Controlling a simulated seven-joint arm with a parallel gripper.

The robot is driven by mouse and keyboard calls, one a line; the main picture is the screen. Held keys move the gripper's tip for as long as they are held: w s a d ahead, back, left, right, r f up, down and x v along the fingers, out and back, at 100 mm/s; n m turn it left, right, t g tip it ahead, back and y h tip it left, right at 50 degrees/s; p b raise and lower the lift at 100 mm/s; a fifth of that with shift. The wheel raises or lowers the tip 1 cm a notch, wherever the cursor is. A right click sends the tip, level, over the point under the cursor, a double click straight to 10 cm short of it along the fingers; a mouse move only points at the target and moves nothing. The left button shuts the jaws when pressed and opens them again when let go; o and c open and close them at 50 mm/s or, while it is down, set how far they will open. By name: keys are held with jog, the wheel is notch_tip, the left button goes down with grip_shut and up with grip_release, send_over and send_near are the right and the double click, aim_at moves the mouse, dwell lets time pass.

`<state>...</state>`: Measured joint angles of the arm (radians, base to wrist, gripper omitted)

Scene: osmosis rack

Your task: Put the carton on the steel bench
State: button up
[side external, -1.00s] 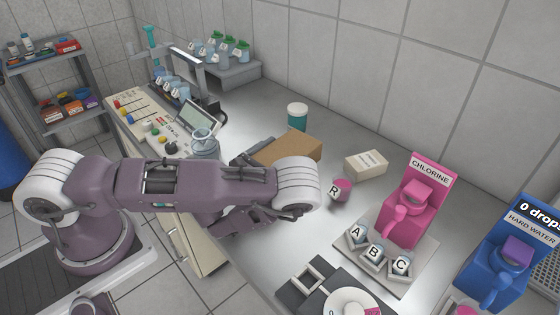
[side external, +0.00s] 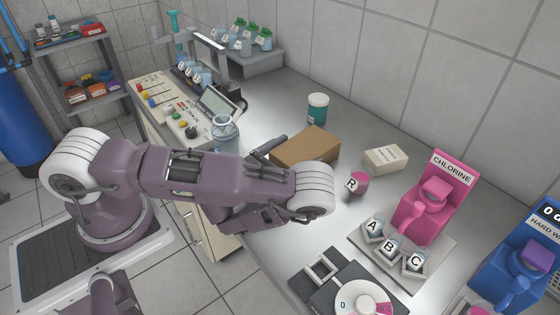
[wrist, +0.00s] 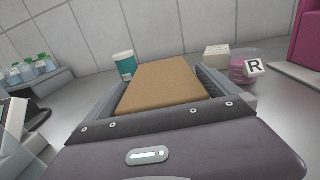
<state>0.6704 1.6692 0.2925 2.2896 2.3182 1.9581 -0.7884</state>
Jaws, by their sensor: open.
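The carton (side external: 308,147) is a plain brown box. It appears to rest on the steel bench (side external: 290,245), though my arm hides its near lower side in the side view. In the wrist view the carton (wrist: 162,84) lies lengthwise between my two fingers and fills most of the space between them. My gripper (wrist: 164,92) is open around it; a narrow gap shows at the right finger. In the side view one dark finger of my gripper (side external: 272,146) shows at the carton's left edge; the other is hidden behind my wrist.
A teal jar (side external: 317,110) stands behind the carton. A small cream box (side external: 385,160) and a pink cup marked R (side external: 359,184) are to its right. A glass flask (side external: 224,135) is to the left. The pink chlorine stand (side external: 432,208) is further right.

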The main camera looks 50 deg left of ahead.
jog(key=s, duration=0.9)
jog(key=shift+s+d+r, duration=0.1)
jog(key=shift+s+d, duration=0.2)
jog(key=shift+s, duration=0.1)
